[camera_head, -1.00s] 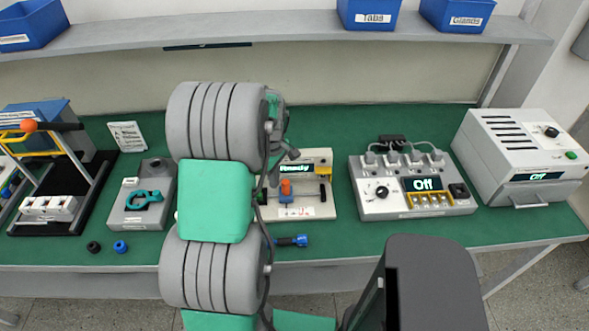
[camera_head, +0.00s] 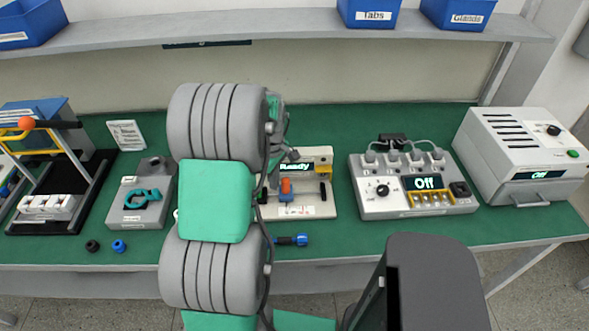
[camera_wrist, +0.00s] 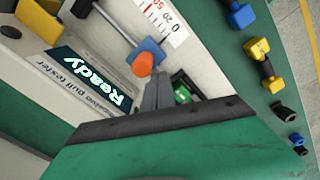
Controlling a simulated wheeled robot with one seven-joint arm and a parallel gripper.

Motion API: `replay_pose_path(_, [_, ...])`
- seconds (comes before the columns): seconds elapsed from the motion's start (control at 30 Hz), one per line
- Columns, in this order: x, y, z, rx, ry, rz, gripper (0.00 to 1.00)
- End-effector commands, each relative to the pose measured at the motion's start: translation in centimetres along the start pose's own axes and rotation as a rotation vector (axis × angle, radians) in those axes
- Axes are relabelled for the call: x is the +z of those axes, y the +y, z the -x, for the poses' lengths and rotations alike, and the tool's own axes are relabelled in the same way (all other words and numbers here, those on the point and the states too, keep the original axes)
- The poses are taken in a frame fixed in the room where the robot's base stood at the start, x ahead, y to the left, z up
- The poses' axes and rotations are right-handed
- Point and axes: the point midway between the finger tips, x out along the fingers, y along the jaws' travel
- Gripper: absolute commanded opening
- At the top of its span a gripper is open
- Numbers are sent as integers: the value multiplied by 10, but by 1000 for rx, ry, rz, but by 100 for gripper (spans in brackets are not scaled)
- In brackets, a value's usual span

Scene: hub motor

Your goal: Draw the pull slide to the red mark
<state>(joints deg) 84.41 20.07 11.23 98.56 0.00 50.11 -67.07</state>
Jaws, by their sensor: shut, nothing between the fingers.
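The pull tester (camera_head: 322,167) stands on the green bench, its display reading "Ready". Its blue slide (camera_head: 286,197) carries an orange knob (camera_head: 286,186). In the wrist view, the blue slide (camera_wrist: 148,48) and orange knob (camera_wrist: 143,63) are close ahead of my fingertips, beside a dark rod. A white scale strip (camera_wrist: 165,20) with numbers, one printed in red, lies beyond the slide. I cannot clearly make out a separate red mark. My gripper (camera_wrist: 159,78) is shut and empty, its tips just beside the knob; I cannot tell whether they touch. In the head view my arm hides most of it.
A fixture with a teal clamp (camera_head: 141,198) is left of my arm. A shelf (camera_head: 280,33) runs above.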

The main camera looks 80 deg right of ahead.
Motion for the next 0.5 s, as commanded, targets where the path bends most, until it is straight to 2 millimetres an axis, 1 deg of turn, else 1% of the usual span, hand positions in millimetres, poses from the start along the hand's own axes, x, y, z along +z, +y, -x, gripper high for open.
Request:
replay_pose_path(0.03, [0, 0, -4, 0, 0, 0, 0])
replay_pose_path(0.3, [0, 0, -16, -1, 0, 0, 0])
replay_pose_path(0.5, [1, 1, -16, -1, 0, -1, 0])
